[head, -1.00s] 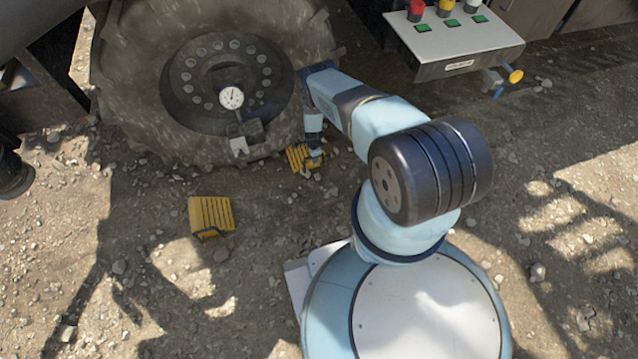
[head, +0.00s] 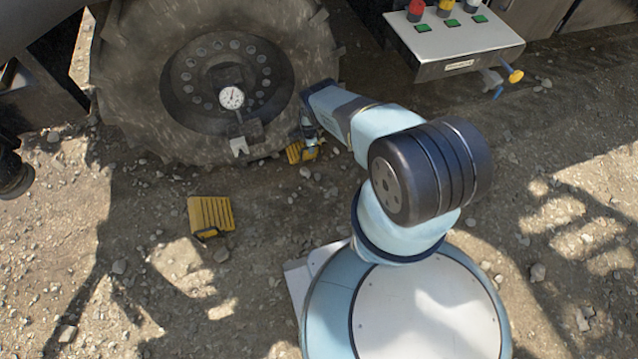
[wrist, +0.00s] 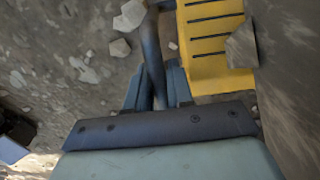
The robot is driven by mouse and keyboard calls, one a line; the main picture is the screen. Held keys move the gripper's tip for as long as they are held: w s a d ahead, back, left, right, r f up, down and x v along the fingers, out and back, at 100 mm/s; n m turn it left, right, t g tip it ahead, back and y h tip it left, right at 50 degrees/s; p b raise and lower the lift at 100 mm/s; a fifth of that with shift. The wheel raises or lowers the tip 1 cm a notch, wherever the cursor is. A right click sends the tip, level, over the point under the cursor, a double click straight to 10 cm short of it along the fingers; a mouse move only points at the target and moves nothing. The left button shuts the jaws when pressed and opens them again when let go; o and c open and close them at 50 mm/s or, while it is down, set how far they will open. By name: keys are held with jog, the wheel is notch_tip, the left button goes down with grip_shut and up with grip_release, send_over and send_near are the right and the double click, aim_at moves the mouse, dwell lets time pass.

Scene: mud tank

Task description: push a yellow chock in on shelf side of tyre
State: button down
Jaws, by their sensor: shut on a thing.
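The big muddy tyre (head: 130,110) stands at the upper left. A yellow chock (head: 295,152) lies on the ground at the foot of the tyre on its right, the side towards the metal shelf. My gripper (head: 309,142) is down at this chock and partly hides it. In the wrist view, my gripper (wrist: 155,88) is shut on a dark bar beside the slotted yellow chock (wrist: 207,60), seemingly its handle. A stone (wrist: 242,45) overlaps the chock's edge in that view. Whether the chock touches the tyre is hard to tell.
A second yellow chock (head: 210,216) lies on open gravel at the lower left, apart from the tyre. The metal shelf (head: 458,45) with coloured knobs juts out at the upper right. A gauge (head: 231,97) sits at the wheel hub. Loose stones are scattered about.

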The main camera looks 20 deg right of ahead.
jog(key=shift+a, duration=0.2)
jog(key=shift+a, duration=0.85)
jog(key=c, duration=0.6)
grip_release()
jog(key=shift+s, duration=0.1)
jog(key=shift+r, duration=5)
